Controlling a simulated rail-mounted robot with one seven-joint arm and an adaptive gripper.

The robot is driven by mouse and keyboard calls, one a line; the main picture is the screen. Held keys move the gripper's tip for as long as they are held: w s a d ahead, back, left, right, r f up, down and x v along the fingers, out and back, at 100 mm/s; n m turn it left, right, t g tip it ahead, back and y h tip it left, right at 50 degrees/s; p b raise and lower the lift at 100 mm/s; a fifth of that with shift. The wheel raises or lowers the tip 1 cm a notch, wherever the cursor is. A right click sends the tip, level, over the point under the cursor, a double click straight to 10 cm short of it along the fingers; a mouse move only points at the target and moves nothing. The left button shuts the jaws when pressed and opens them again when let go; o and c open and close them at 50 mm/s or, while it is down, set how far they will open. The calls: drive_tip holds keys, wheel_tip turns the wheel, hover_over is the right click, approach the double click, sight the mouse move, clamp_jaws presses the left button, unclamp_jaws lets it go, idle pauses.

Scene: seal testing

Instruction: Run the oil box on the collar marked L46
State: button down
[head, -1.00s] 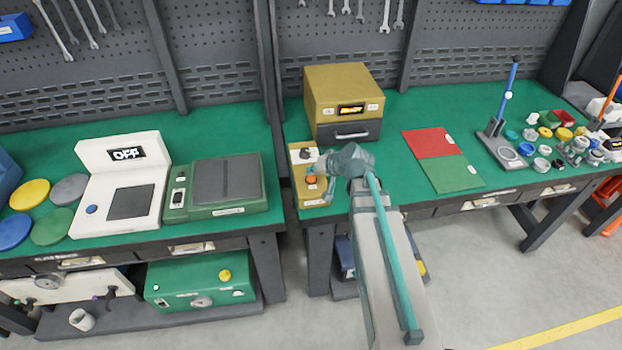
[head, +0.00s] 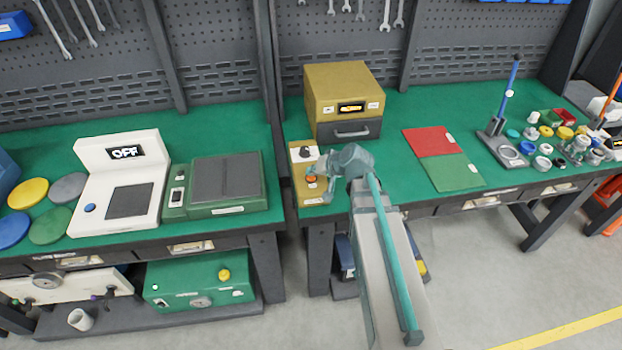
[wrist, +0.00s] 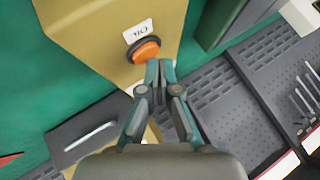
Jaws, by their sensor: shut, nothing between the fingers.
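The yellow oil box (head: 345,95) stands at the back of the right-hand bench, with a small lit display (head: 351,107) and a dark drawer (head: 349,131) below it. The drawer looks shut. In front of it is a yellow control panel (head: 297,155) with a dark knob (head: 306,153) and an orange button (head: 311,180). My gripper (head: 318,186) is shut and empty beside the orange button. In the wrist view, the fingertips (wrist: 159,66) are close to the orange button (wrist: 146,50), under a white "OIL" label (wrist: 138,31); I cannot tell whether they touch it. No L46 marking is readable.
A red and green mat (head: 445,158) lies bare to the right. Beyond it are a stand with a blue lever (head: 509,95) and several small rings and collars. On the left bench are a white device reading OFF (head: 122,160) and a green box (head: 215,183).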

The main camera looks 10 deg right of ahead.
sight(313, 178)
drive_tip(key=shift+f+b, duration=0.35)
drive_tip(key=shift+b, duration=0.05)
idle(0.7)
drive_tip(key=shift+r, duration=0.15)
drive_tip(key=shift+r+p, duration=0.4)
drive_tip(key=shift+r, duration=0.25)
drive_tip(key=shift+r+p, duration=1.35)
drive_tip(key=shift+r, duration=1.15)
idle(3.5)
